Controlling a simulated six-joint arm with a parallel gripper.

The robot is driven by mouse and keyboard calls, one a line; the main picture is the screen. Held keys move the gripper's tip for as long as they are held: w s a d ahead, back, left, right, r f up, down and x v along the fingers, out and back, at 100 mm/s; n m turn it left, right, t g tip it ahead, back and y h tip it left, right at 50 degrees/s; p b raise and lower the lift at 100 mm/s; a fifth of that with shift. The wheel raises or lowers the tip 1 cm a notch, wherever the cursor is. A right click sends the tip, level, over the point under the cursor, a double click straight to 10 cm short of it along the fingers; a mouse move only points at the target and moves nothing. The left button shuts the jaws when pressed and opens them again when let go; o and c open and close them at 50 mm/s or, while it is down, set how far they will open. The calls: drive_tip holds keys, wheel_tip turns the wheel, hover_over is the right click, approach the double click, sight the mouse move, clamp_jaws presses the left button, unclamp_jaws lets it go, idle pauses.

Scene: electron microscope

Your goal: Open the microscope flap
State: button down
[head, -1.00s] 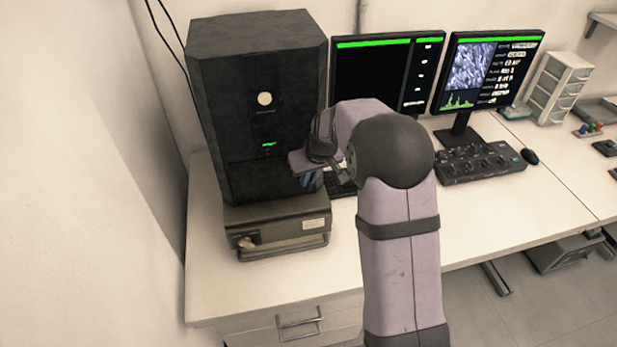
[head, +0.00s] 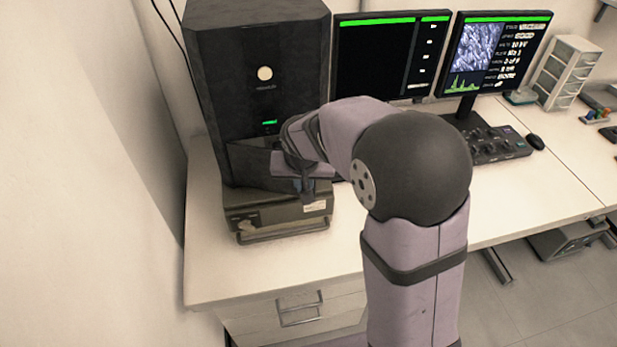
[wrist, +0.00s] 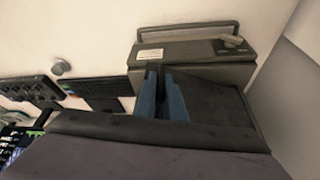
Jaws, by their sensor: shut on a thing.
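The microscope (head: 262,75) is a tall dark cabinet at the left of the desk in the head view. Its flap (head: 250,165) is the dark panel low on its front, and it stands angled out from the body. In the wrist view the flap (wrist: 212,98) runs to the right from my fingers. My gripper (head: 306,190) is at the flap's right edge, partly hidden by my own wrist. The wrist view shows the two blue fingers of my gripper (wrist: 161,85) shut on the flap's edge, one on each side.
A grey-green box (head: 275,212) with a front handle sits under the microscope. The desk in front of the box (head: 240,275) is clear. A wall is close on the left.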

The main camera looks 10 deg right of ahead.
drive_tip(key=s+a+m+b, duration=0.2)
drive_tip(key=s+a+b, duration=0.5)
drive_tip(key=s+a, duration=0.15)
drive_tip(key=a+m+g+h+p, duration=0.2)
drive_tip(key=a+m, duration=0.5)
drive_tip(key=a, duration=0.9)
drive_tip(key=shift+w+r+h+p, duration=0.15)
drive_tip(key=shift+w+h+p, duration=0.2)
drive_tip(key=shift+p, duration=0.35)
drive_tip(key=c, duration=2)
unclamp_jaws()
drive_tip(key=shift+c, duration=0.2)
drive_tip(key=shift+o, duration=1)
drive_tip(key=shift+w+d, duration=0.1)
